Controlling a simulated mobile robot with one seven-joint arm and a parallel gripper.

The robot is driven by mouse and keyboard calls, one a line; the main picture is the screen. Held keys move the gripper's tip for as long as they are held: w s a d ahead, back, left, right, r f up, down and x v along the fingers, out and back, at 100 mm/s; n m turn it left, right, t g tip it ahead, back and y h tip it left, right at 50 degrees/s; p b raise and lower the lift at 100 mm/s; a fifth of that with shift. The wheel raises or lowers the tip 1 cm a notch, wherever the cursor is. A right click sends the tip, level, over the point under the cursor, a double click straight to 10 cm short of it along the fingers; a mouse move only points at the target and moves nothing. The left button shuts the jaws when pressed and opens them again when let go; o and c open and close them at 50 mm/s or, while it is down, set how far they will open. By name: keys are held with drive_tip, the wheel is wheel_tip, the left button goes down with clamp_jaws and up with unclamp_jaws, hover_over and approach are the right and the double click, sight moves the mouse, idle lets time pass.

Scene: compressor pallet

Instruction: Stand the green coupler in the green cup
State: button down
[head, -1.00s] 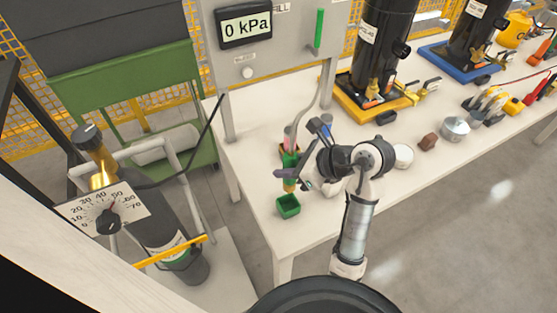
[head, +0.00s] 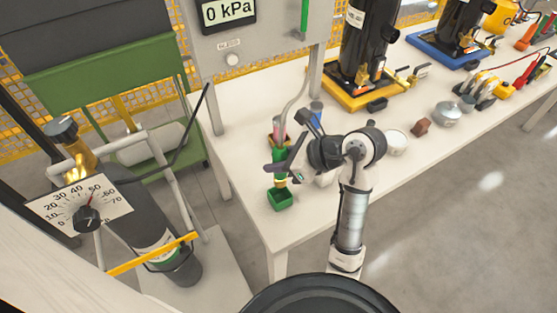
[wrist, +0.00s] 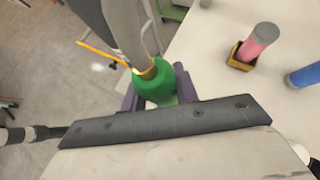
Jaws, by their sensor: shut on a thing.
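The green coupler (head: 280,156) has a yellow lower end and hangs upright above the green cup (head: 280,201). My gripper (head: 283,171) is shut on the coupler. In the wrist view the coupler (wrist: 154,86) sits between my fingers (wrist: 158,100), with a grey hose running from it. The green cup is a small square open box near the table's left front corner. The coupler's lower end is at or just above the cup's opening; I cannot tell whether it is inside. In the wrist view the cup is mostly hidden below the coupler and gripper.
A pink coupler (wrist: 262,40) stands in a brown-yellow cup (wrist: 240,60) behind. A blue piece (wrist: 305,75) stands beside it. A gauge panel (head: 255,60) rises at the back. A white round container (head: 396,143) and a brown block (head: 421,126) lie to the right.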

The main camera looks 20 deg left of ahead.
wheel_tip(320, 180, down, 7)
drive_tip(key=b, duration=0.9)
drive_tip(key=shift+f, duration=0.2)
drive_tip(key=shift+f+b, duration=0.65)
drive_tip(key=shift+b, duration=0.5)
drive_tip(key=c, duration=1)
unclamp_jaws()
drive_tip(key=b+v, duration=0.1)
drive_tip(key=v, duration=1.3)
drive_tip(key=shift+a, duration=0.1)
